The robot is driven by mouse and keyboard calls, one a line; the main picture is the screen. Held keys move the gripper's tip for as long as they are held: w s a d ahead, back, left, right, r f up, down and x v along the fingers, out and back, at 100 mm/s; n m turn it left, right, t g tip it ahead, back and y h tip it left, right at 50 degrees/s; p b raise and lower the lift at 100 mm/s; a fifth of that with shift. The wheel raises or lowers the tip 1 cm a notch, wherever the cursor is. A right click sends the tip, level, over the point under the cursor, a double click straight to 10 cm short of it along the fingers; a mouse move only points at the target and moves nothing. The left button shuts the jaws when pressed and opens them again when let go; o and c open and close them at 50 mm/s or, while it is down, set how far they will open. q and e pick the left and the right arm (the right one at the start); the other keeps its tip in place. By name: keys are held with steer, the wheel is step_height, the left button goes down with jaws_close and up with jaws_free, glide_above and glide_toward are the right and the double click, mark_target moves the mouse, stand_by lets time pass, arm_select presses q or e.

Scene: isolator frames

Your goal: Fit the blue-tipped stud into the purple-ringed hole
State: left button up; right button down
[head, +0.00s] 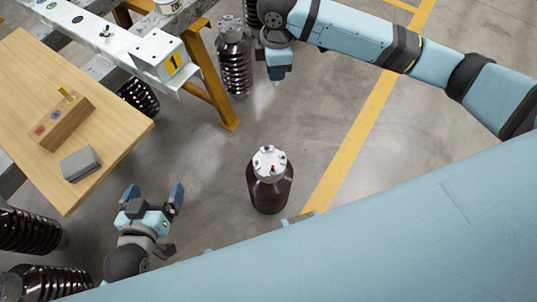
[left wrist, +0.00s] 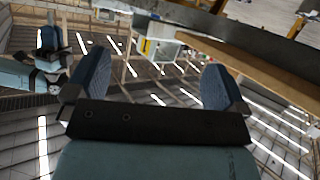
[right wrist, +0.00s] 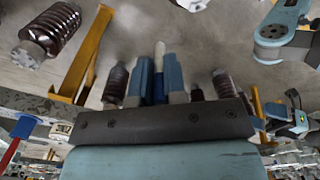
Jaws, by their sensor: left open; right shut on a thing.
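My right gripper (head: 277,74) hangs over the floor beside the frame's yellow leg. In the right wrist view it is shut on a slim pale rod with a blue part (right wrist: 159,52), which I take as the blue-tipped stud. The fingers hide much of it. My left gripper (head: 153,196) is open and empty, right of the wooden table; its spread fingers also show in the left wrist view (left wrist: 155,85). Small ringed holes (head: 77,19) lie along the white rail at upper left. Their ring colours are too small to tell, so I cannot single out the purple one.
The wooden table (head: 110,125) carries a wooden block (head: 61,122) with red and blue rings and a yellow-tipped stud, plus a grey block (head: 80,164). A dark capped insulator (head: 270,190) stands mid-floor, with open floor around.

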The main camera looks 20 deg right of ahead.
steer(key=shift+s+a+f+n+b, duration=0.65)
steer(key=shift+f+n+b, duration=1.15)
steer(key=shift+f, duration=2.95)
steer(key=shift+s+a+f+n+b, duration=0.65)
steer(key=shift+f+n+b, duration=1.2)
steer(key=shift+f, duration=2.95)
steer(key=shift+s+a+f+n+b, duration=0.65)
steer(key=shift+f+n+b, duration=1.15)
steer(key=shift+f, duration=2.95)
arm_select(q)
steer(key=d+r+t+h, duration=0.3)
steer(key=d+r+h, duration=0.1)
steer(key=shift+w+d+m+b, duration=0.2)
steer(key=shift+w+m+b, duration=0.2)
arm_select(e)
steer(key=shift+m, duration=0.45)
arm_select(q)
steer(key=shift+r, duration=0.15)
arm_select(e)
steer(key=c, duration=1.6)
jaws_free()
steer(key=shift+f, duration=0.1)
steer(key=o, duration=0.4)
